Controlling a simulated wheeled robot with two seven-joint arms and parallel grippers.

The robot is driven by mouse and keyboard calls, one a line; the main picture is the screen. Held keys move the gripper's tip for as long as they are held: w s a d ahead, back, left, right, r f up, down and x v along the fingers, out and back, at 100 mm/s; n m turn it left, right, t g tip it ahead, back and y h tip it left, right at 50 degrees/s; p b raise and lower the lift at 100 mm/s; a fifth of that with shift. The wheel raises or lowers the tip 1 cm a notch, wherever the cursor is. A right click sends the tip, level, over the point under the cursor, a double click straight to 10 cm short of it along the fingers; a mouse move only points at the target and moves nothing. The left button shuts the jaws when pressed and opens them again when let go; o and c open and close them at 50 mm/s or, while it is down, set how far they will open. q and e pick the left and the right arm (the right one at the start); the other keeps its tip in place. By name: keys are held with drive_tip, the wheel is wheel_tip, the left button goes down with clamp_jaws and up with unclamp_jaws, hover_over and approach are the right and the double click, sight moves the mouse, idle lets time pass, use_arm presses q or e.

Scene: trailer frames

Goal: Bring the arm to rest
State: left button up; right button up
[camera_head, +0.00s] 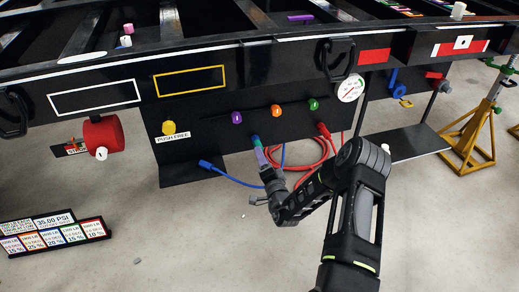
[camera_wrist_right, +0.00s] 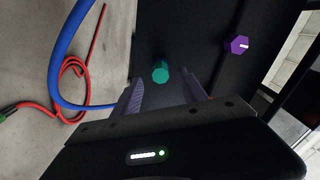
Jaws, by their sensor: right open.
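My right arm reaches up from the lower right in the head view. My right gripper (camera_head: 260,153) is at the black panel, with its fingers pointing at a teal knob (camera_head: 254,140). In the right wrist view my right gripper (camera_wrist_right: 163,86) is open, and the teal knob (camera_wrist_right: 160,72) shows in the gap between the two fingers. I cannot tell whether a finger touches the knob. My left gripper is not in view.
Purple (camera_head: 237,117), orange (camera_head: 276,111) and green (camera_head: 313,104) knobs sit above on the panel. A blue hose (camera_head: 228,175) and a red hose (camera_head: 318,160) hang nearby. A yellow jack stand (camera_head: 474,143) is at the right. A sign board (camera_head: 55,233) stands lower left. The floor is mostly clear.

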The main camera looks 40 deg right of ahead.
drive_tip(key=v, duration=0.2)
drive_tip(key=shift+s+a, duration=0.1)
drive_tip(key=shift+s, duration=0.15)
idle(0.4)
